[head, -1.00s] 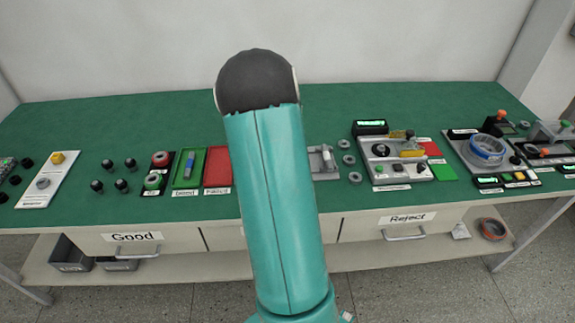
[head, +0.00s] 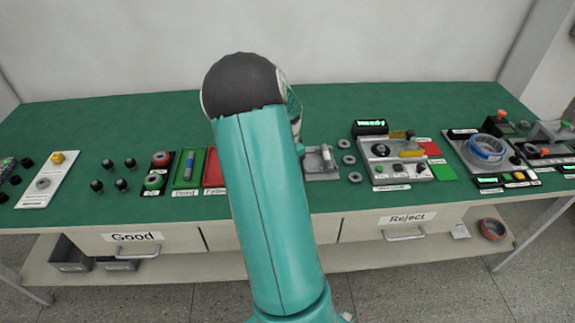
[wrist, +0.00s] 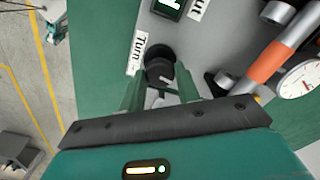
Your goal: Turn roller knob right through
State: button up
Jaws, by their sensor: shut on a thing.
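The roller knob (wrist: 158,62) is a round black knob on a grey panel (wrist: 205,50), beside a white label reading "Turn" (wrist: 138,53). My gripper (wrist: 160,78) is shut on it in the wrist view, one green finger on each side. A light mark shows on the knob's near face. In the head view my arm hides the gripper, and I cannot make out this knob there.
In the wrist view, a shaft with an orange band (wrist: 270,62) and a dial gauge (wrist: 300,78) stand to the right of the knob. A lit display (wrist: 168,5) lies above it. The green bench (head: 330,105) has free room at the back.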

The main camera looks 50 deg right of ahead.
jog(key=o, duration=1)
jog(key=shift+c, duration=0.2)
jog(key=shift+r, duration=0.1)
notch_tip(320, 180, up, 14)
